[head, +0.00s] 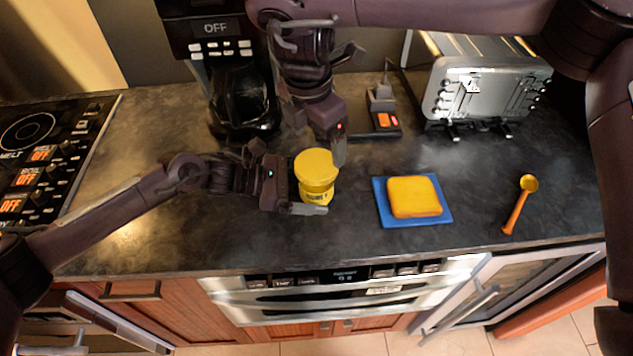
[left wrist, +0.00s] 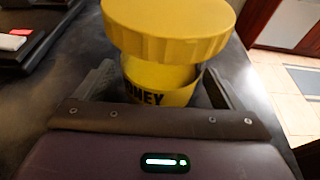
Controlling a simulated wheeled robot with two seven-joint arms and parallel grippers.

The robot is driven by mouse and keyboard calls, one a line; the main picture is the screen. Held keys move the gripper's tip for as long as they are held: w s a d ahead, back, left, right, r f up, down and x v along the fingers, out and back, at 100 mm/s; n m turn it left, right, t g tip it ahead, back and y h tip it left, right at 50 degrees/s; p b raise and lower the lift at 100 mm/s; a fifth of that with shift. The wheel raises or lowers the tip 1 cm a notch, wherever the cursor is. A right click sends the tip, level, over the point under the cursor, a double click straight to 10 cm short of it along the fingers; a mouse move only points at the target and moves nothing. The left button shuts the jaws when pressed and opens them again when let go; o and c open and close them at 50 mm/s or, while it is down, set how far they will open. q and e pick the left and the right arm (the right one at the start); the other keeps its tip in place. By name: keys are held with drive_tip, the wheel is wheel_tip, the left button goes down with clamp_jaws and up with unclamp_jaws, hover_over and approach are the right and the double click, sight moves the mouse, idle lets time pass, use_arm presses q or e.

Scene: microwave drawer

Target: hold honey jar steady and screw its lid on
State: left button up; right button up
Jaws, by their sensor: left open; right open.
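The yellow honey jar (head: 317,193) stands upright on the dark counter, and its label shows in the left wrist view (left wrist: 160,92). The wide yellow lid (head: 316,163) sits on top of the jar; it fills the top of the left wrist view (left wrist: 172,28). I cannot tell how tightly it is seated. My left gripper (head: 310,198) is open, low at the jar, with one finger on each side of the body (left wrist: 158,88). My right gripper (head: 324,140) is open just above and behind the lid, pointing down, one fingertip by the lid's right edge. Contact there is unclear.
A coffee maker (head: 240,90) stands behind left, a toaster (head: 485,92) at the back right. A yellow sponge (head: 414,196) lies on a blue mat (head: 384,214) right of the jar. An orange-handled spoon (head: 516,212) lies farther right. The counter's front edge is close below.

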use_arm(q)
drive_tip(key=v, duration=1.2)
idle(0.3)
